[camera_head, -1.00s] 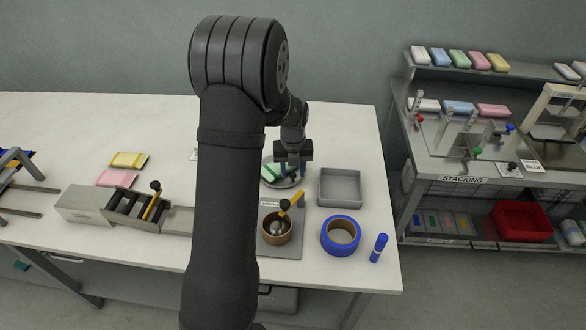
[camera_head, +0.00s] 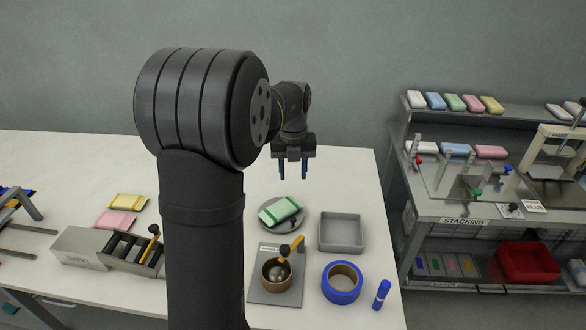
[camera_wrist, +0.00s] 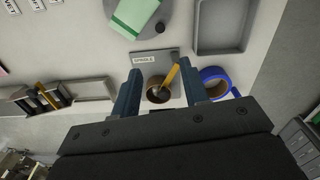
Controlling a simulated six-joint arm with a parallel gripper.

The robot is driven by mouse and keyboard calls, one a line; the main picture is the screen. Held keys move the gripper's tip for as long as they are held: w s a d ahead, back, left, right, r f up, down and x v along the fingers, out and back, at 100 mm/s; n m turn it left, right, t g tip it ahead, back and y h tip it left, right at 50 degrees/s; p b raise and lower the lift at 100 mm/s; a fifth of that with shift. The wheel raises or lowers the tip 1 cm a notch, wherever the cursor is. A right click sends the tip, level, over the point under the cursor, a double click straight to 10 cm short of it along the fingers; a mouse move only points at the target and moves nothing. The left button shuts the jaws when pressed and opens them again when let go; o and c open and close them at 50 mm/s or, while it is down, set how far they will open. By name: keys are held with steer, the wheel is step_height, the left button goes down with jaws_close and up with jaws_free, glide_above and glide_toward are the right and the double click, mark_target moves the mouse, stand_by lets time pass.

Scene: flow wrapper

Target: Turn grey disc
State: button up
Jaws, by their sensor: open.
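The grey disc (camera_head: 270,226) lies flat on the white table, and in the wrist view it shows at the top (camera_wrist: 175,25). A green packet (camera_head: 281,210) lies across it, and a small dark knob (camera_head: 286,228) stands near its front edge. My gripper (camera_head: 292,174) is open and empty, raised above the table and behind the disc in the head view. In the wrist view my gripper's two blue fingers (camera_wrist: 162,95) are apart with nothing held between them.
A grey square tray (camera_head: 341,247) stands right of the disc. Pink and yellow packets (camera_head: 127,201) and a slotted box (camera_head: 128,250) lie left.

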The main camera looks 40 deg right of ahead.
steer(key=shift+r, duration=0.3)
